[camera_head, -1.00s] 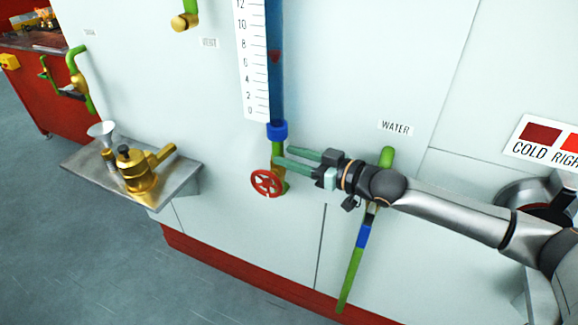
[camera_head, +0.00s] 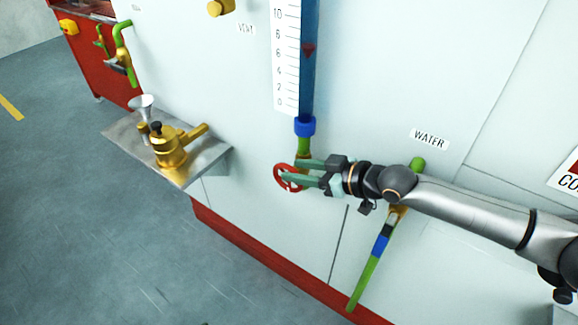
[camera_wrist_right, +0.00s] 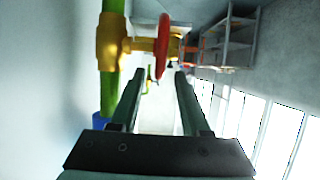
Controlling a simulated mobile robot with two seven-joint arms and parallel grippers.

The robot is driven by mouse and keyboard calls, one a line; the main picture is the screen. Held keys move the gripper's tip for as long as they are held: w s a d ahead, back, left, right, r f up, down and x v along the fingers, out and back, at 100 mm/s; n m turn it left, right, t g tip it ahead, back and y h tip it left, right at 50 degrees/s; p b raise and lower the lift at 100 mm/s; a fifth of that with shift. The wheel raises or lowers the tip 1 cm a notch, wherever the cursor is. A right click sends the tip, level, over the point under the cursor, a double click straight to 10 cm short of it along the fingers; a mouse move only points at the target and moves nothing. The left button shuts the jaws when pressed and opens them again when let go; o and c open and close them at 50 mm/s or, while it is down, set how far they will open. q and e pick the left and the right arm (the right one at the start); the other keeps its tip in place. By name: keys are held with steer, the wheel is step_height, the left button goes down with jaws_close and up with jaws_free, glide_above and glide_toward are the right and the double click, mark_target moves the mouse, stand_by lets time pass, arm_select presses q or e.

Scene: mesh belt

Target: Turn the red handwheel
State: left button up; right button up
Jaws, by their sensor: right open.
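The red handwheel (camera_head: 281,178) sits low on the green and brass pipe (camera_head: 303,146) beneath the blue sight tube, in front of the pale panel. My right gripper (camera_head: 295,173) is at the wheel, coming from the right, its two green fingers open and partly covering the wheel's right side. In the right wrist view the handwheel (camera_wrist_right: 163,45) shows nearly edge-on on its brass valve (camera_wrist_right: 112,42). Its near rim appears between the open fingertips of the gripper (camera_wrist_right: 158,75). I cannot tell whether a finger touches it. My left gripper is out of view.
A metal shelf (camera_head: 125,133) with a brass fitting (camera_head: 170,150) and funnel juts out left of the wheel. A numbered scale (camera_head: 286,60) stands above. A green and blue pipe (camera_head: 368,270) runs down below my right arm, near the WATER label (camera_head: 429,139).

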mark_target(293, 170)
steer(key=shift+x, duration=1.7)
jaws_close()
